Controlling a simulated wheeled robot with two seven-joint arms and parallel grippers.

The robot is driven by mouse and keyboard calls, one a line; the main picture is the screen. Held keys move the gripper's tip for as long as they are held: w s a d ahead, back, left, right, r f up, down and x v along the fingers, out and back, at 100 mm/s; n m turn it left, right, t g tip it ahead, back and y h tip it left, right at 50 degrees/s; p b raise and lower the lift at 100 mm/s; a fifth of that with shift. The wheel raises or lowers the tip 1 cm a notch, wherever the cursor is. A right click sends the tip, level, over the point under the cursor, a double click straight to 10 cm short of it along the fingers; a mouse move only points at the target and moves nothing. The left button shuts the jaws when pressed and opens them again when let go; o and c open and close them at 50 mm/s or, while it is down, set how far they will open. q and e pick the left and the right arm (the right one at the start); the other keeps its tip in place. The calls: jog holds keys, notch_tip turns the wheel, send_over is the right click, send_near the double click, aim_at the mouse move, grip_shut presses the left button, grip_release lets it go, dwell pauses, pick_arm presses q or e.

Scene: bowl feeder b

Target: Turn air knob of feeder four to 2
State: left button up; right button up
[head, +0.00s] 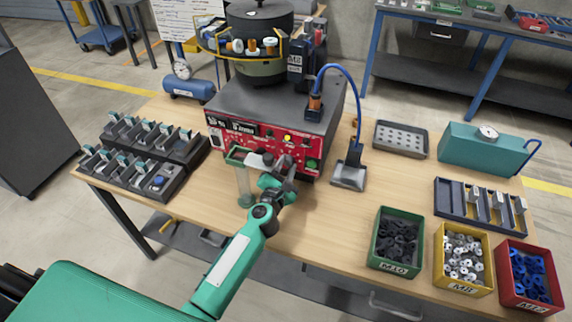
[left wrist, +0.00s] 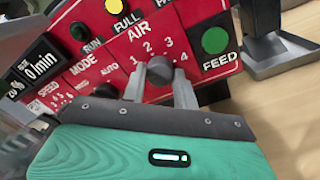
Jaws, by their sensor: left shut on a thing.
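The feeder (head: 262,100) is a dark box with a bowl on top and a red front panel (head: 222,139). In the left wrist view, the round grey air knob (left wrist: 160,70) sits under the word AIR, with the numbers 1 to 4 around it. My left gripper (left wrist: 159,88) is shut on the knob, one finger on each side. Which number the knob points at is not clear. In the head view my left gripper (head: 280,168) is at the panel's lower right and covers the knob. My right gripper is not in view.
The green FEED button (left wrist: 215,40) is just right of the knob, and the MODE and SPEED controls are left. A blue-cabled sensor stand (head: 349,172) stands right of the feeder. Black racks (head: 150,158) lie left; bins of parts, including a green bin (head: 395,262), stand front right.

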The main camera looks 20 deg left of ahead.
pick_arm(q)
jog(key=m+p, duration=0.1)
jog(key=m, duration=0.3)
jog(key=m+p, duration=0.1)
jog(key=m, duration=0.2)
jog(key=shift+m+h+p, duration=0.3)
jog(key=shift+h, duration=0.1)
jog(key=m+p, duration=0.1)
jog(key=m, duration=0.2)
jog(key=shift+m, duration=0.3)
jog(key=shift+m+p, duration=0.4)
jog(key=shift+m, duration=0.7)
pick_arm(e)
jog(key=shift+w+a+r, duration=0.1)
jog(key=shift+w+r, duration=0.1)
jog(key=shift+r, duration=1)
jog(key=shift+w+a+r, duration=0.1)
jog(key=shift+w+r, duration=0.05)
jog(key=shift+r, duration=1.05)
pick_arm(q)
jog(key=shift+f, duration=0.1)
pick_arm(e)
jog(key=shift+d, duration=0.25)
pick_arm(q)
jog(key=o, duration=1)
jog(key=shift+c, duration=0.2)
